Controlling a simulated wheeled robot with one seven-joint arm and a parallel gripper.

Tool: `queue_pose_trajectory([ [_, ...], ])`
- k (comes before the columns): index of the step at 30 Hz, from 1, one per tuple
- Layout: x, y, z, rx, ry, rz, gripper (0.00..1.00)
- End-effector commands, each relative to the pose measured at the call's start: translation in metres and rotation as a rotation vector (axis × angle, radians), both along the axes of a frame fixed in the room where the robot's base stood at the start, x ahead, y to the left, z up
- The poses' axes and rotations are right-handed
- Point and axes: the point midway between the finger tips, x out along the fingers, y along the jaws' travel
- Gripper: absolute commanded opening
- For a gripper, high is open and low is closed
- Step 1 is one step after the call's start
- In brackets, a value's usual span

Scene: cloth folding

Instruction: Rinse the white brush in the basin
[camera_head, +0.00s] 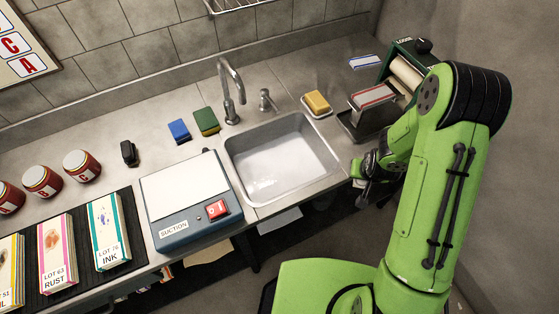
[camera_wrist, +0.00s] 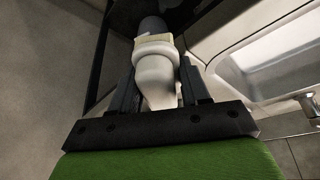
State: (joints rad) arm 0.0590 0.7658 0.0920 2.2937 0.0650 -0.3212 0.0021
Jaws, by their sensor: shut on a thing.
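My gripper (camera_head: 364,176) is at the right of the basin, beyond its right rim and close to the counter's front edge. In the wrist view my gripper (camera_wrist: 158,88) is shut on the white brush (camera_wrist: 155,72). The brush shows a rounded white body with a pale band and a dark grey end pointing away from the gripper. In the head view the brush is too small and covered to make out. The basin (camera_head: 285,162) is a pale grey sink set in the counter. It also shows at the upper right of the wrist view (camera_wrist: 262,62).
A faucet (camera_head: 229,92) stands behind the basin. A yellow block (camera_head: 317,103) and a dark tray with a box-like holder (camera_head: 372,98) lie to the right. Blue (camera_head: 179,130) and green (camera_head: 206,121) sponges and a suction box (camera_head: 187,193) are left.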

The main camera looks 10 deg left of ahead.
Motion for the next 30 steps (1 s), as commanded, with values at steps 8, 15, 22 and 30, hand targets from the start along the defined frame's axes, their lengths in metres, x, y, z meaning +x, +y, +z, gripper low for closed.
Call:
queue_pose_trajectory([
  [8, -0.007, -0.004, -0.009, -0.009, 0.029, -0.003, 0.00],
  [15, -0.007, -0.004, -0.005, -0.009, 0.029, -0.003, 0.00],
  [22, -0.007, -0.004, 0.003, -0.009, 0.029, -0.003, 0.00],
  [30, -0.005, -0.002, 0.015, -0.004, 0.020, -0.002, 0.00],
])
